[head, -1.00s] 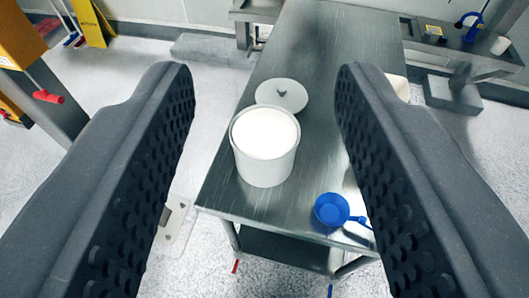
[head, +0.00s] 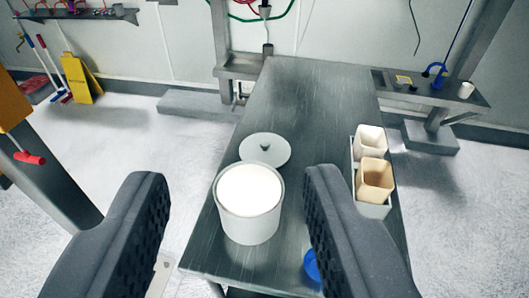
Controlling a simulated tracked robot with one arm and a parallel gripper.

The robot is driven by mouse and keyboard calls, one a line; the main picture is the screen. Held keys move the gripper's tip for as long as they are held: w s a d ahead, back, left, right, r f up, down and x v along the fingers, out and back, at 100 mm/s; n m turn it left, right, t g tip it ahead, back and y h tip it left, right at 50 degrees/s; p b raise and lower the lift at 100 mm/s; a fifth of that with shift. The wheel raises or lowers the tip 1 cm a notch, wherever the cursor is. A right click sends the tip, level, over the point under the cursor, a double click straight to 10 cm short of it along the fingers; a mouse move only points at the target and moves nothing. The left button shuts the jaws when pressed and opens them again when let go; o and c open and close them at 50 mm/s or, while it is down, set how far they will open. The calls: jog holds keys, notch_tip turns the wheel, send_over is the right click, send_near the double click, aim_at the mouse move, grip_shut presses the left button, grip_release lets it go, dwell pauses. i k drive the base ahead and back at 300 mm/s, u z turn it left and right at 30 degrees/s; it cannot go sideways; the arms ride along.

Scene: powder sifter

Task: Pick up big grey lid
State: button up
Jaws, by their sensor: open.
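The big grey lid (head: 277,150) lies flat on the metal table (head: 310,90), just behind a grey bucket (head: 250,226). It has a small dark handle at its middle, and the bucket's rim hides a little of its near edge or stands close to it. The bucket is upright and filled with white powder. My gripper (head: 235,190) is open and empty, with one dark finger on each side of the bucket in the picture. The lid shows beyond the fingertips, between them.
A grey tray (head: 374,210) with a white container (head: 370,141) and a tan container (head: 375,178) stands at the table's right edge. A blue scoop (head: 311,265) is partly hidden by my right finger. The table's far part is clear.

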aim_at(272, 150)
jog(key=z, duration=0.1)
jog(key=i, duration=0.95)
jog(key=u, duration=0.35)
